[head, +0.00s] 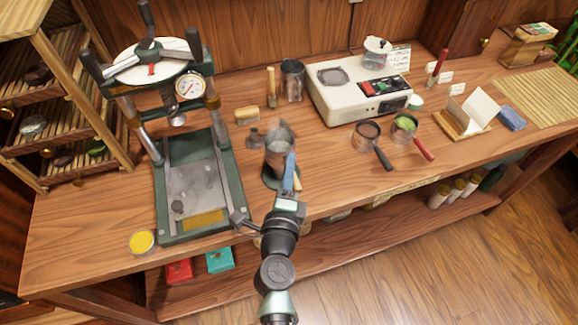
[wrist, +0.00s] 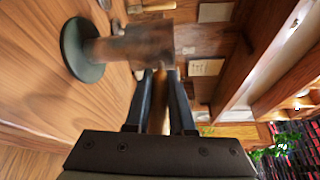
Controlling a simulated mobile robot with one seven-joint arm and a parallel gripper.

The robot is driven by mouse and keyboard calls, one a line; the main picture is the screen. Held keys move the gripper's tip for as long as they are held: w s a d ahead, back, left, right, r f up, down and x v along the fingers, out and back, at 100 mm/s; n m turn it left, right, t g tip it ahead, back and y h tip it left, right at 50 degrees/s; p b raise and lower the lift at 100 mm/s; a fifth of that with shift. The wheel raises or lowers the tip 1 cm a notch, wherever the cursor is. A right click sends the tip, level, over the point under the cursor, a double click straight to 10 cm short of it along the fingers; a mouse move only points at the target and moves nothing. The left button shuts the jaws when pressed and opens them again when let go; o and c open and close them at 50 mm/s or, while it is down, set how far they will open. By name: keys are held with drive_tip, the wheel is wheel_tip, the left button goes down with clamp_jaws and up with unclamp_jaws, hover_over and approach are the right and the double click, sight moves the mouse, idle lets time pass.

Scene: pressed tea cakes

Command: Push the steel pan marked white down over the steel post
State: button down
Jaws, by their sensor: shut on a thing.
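The steel pan (head: 279,154) is a grey metal cylinder, left of my gripper's tips in the head view and blurred ahead of them in the wrist view (wrist: 148,45). My gripper (head: 291,172) is shut on its brownish handle, seen between the dark fingers in the wrist view (wrist: 161,85). The steel post (wrist: 104,50) rises from a round green base (wrist: 76,50). The pan lines up with the post's upper end, with a length of post bare below it. How far the pan is around the post is hidden. No white mark shows clearly.
A green press (head: 160,215) with a gauge stands left, beside a slatted rack (head: 120,135). A cream appliance (head: 335,105) is behind to the right. Two handled pans (head: 366,133) (head: 403,125) lie in front of it. A small dark stand (head: 254,139) is behind the pan.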

drive_tip(key=shift+f, duration=0.15)
idle(0.3)
drive_tip(key=shift+f+b, duration=2.4)
drive_tip(key=shift+f+b, duration=0.85)
drive_tip(key=shift+f, duration=0.1)
drive_tip(key=c, duration=0.7)
unclamp_jaws()
drive_tip(key=shift+f, duration=0.1)
drive_tip(key=s, duration=0.4)
drive_tip(key=s+a, duration=0.1)
drive_tip(key=s, duration=0.3)
drive_tip(key=s+r, duration=0.1)
drive_tip(key=s, duration=0.4)
drive_tip(key=shift+a+r+b, duration=0.1)
drive_tip(key=shift+a+b, duration=0.1)
drive_tip(key=shift+b, duration=0.15)
